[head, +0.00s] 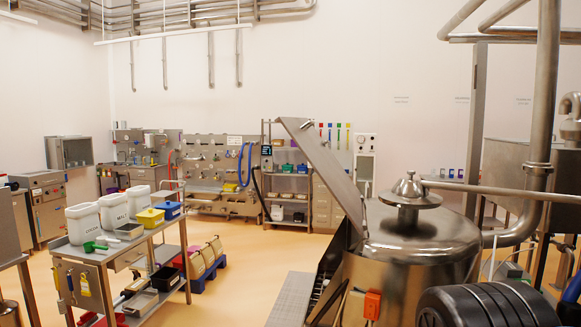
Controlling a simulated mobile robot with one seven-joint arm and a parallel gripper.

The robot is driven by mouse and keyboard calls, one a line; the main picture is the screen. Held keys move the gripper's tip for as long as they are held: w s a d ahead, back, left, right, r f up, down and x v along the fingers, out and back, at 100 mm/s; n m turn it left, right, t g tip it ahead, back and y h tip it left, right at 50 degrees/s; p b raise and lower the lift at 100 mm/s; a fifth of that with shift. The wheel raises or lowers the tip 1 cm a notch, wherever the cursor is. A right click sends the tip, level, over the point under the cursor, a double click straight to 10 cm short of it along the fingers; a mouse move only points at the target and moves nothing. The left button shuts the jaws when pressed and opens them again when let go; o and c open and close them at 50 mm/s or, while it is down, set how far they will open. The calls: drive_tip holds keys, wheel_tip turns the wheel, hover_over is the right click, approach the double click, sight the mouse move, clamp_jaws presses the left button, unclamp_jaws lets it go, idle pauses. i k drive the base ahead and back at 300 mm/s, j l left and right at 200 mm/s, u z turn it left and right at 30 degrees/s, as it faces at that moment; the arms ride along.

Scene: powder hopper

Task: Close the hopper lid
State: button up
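The hopper lid (325,170) is a flat grey metal panel in the middle of the head view. It stands open, raised and tilted, its upper end leaning up and to the left. Its lower end meets the hopper (335,265) beside the round steel vessel (415,240). The hopper's opening is mostly hidden from this angle. A thin handle or latch shows at the lid's top edge. My gripper is not in view.
An orange box (372,304) sits on the vessel's front. A black ribbed object (490,305) fills the lower right. A steel cart (105,255) with white tubs stands at left. Open floor (235,275) lies between cart and hopper. A horizontal pipe (510,191) crosses at right.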

sight(303, 131)
drive_tip(key=l, duration=0.4)
drive_tip(key=i+j+u, duration=0.1)
drive_tip(key=i+j, duration=0.15)
drive_tip(key=i+j+u, duration=0.1)
drive_tip(key=i+j, duration=0.15)
drive_tip(key=i, duration=0.2)
drive_tip(key=i+j+u, duration=0.15)
drive_tip(key=i, duration=0.25)
